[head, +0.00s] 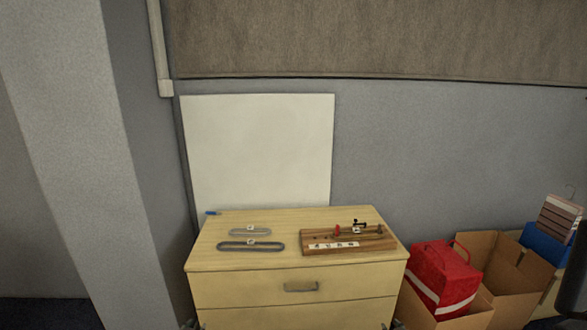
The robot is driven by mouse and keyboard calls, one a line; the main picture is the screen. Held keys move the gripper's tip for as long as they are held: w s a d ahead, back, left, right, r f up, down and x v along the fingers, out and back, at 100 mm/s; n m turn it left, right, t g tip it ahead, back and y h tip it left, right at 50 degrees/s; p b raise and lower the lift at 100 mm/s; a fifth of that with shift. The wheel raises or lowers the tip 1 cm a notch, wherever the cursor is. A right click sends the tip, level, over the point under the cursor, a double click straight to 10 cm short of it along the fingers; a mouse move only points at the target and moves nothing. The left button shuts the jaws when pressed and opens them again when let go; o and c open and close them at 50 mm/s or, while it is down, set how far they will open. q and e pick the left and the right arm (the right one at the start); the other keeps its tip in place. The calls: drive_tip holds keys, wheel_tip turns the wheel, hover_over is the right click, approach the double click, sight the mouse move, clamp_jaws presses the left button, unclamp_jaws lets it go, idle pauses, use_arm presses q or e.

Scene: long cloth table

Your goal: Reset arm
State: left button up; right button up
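No arm is clearly seen in the head view. A small dark shape (188,324) at the bottom edge, by the left side of the dresser, may be the tip of my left gripper. A similar shape (396,324) by the right side of the dresser may be the tip of my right gripper. Most of both is cut off below the frame, so their opening cannot be made out. Nothing is seen held.
A light wooden dresser (230,266) stands ahead. On it lie two grey loops (250,246), a wooden board (370,244) with small parts, and a blue item (213,212). A white panel (260,145) stands behind. A red bag (443,275) and cardboard boxes (515,285) are at right.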

use_arm(q)
drive_tip(key=s+d+f+g, duration=0.2)
drive_tip(key=s+f+g, duration=0.3)
drive_tip(key=s+f, duration=1.9)
use_arm(e)
drive_tip(key=s+a+f+g, duration=0.2)
drive_tip(key=s+f+g, duration=0.3)
drive_tip(key=s+f, duration=1.9)
use_arm(q)
drive_tip(key=s+d+f+g, duration=0.1)
drive_tip(key=s+f, duration=0.2)
drive_tip(key=s, duration=0.8)
drive_tip(key=s+d+f+g, duration=0.1)
drive_tip(key=s+f+g, duration=0.1)
drive_tip(key=s, duration=0.9)
drive_tip(key=s+d+f+g, duration=0.1)
drive_tip(key=s+f, duration=0.3)
drive_tip(key=s, duration=0.8)
drive_tip(key=shift+g, duration=0.5)
use_arm(e)
drive_tip(key=s+a+f+g, duration=0.1)
drive_tip(key=s+f, duration=0.2)
drive_tip(key=s, duration=0.8)
drive_tip(key=s+a+f+g, duration=0.1)
drive_tip(key=s+f+g, duration=0.1)
drive_tip(key=s, duration=0.9)
drive_tip(key=s+a+f+g, duration=0.1)
drive_tip(key=s+f, duration=0.3)
drive_tip(key=s, duration=0.8)
drive_tip(key=shift+g, duration=0.5)
